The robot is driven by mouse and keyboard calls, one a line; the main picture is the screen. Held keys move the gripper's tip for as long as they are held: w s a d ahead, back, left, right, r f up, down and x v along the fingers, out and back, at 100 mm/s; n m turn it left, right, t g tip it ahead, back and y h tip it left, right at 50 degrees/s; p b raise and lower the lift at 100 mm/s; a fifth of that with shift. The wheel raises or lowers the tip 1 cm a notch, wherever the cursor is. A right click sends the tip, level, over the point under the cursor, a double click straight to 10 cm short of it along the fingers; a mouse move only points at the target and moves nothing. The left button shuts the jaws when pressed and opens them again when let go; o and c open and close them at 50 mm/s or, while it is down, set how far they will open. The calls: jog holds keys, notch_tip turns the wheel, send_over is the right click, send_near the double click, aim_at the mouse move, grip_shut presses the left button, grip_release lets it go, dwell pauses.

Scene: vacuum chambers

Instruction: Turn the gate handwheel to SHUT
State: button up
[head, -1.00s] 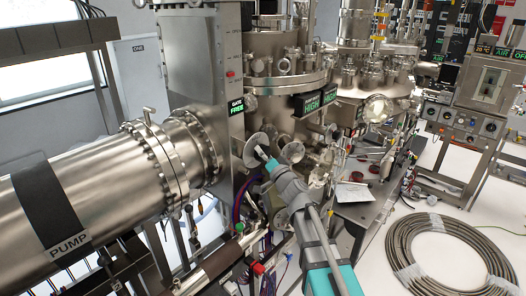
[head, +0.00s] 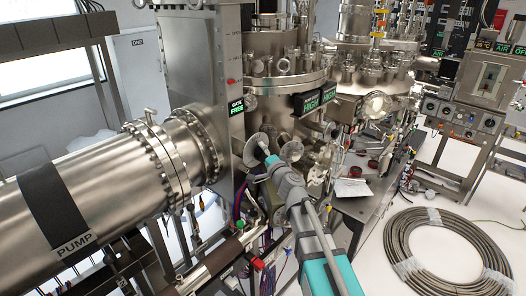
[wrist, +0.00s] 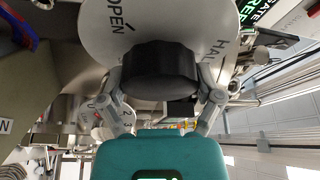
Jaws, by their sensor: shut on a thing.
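The gate handwheel (wrist: 160,72) is a black, ribbed round knob in the wrist view. It sits in front of a pale round dial plate (wrist: 100,38). The gate display (head: 236,106) reads GATE FREE in green.
The large steel pump pipe (head: 110,185) runs along the left. Steel chambers (head: 290,80) with ports and HIGH displays stand close behind my gripper. A bench (head: 370,205) is at the right. A coiled hose (head: 435,250) lies on the floor.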

jog(key=shift+m, duration=0.5)
jog(key=o, duration=0.9)
jog(key=shift+f+n+t+y+b, duration=0.1)
jog(key=shift+n+t+y+b, duration=0.25)
jog(key=shift+n+b, duration=0.95)
